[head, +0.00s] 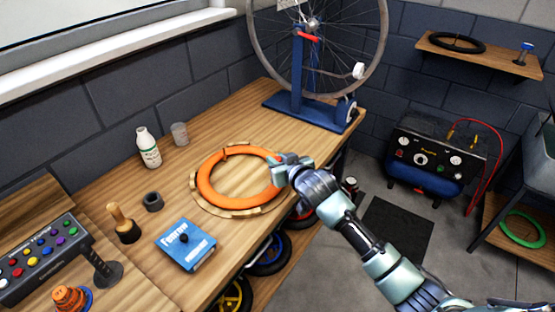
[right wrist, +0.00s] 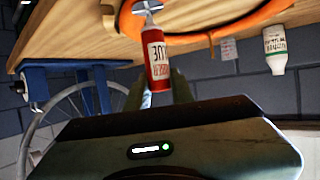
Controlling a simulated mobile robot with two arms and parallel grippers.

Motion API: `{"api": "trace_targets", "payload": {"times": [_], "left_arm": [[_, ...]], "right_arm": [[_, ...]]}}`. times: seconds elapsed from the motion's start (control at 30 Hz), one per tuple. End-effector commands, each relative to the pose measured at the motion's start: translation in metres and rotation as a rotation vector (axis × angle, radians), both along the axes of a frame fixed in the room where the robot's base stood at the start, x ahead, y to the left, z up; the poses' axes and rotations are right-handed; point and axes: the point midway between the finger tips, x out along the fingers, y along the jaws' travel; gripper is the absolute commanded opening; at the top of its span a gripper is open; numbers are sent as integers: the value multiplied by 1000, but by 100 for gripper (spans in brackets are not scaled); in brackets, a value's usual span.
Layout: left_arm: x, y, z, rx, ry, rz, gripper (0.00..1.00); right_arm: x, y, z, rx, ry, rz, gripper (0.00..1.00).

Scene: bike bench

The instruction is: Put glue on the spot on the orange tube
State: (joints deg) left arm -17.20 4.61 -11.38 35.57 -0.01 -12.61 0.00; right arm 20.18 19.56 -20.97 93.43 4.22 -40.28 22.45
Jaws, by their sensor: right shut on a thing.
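The orange tube (head: 207,187) lies as a ring on a round wooden piece on the bench, and part of it shows in the right wrist view (right wrist: 225,28). My right gripper (head: 285,166) is over the ring's right edge. In the right wrist view the gripper (right wrist: 156,92) is shut on a red and white glue tube (right wrist: 158,60), whose silver tip points towards the orange tube. I cannot tell whether the tip touches it. The spot cannot be made out. The glue tube is mostly hidden in the head view. My left gripper is out of view.
A white bottle (head: 148,147) and a clear cup (head: 180,133) stand behind the ring to the left. A blue box (head: 186,244), a dark ring (head: 153,202) and a wooden-handled tool (head: 122,222) are nearer. A wheel stand (head: 303,105) stands at the bench's far end.

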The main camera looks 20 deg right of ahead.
Motion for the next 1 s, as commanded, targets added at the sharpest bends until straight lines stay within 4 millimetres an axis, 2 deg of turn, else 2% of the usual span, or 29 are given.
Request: {"api": "trace_targets", "payload": {"times": [1.0], "left_arm": [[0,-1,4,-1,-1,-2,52]], "right_arm": [[6,-5,-1,0,0,0,0]]}}
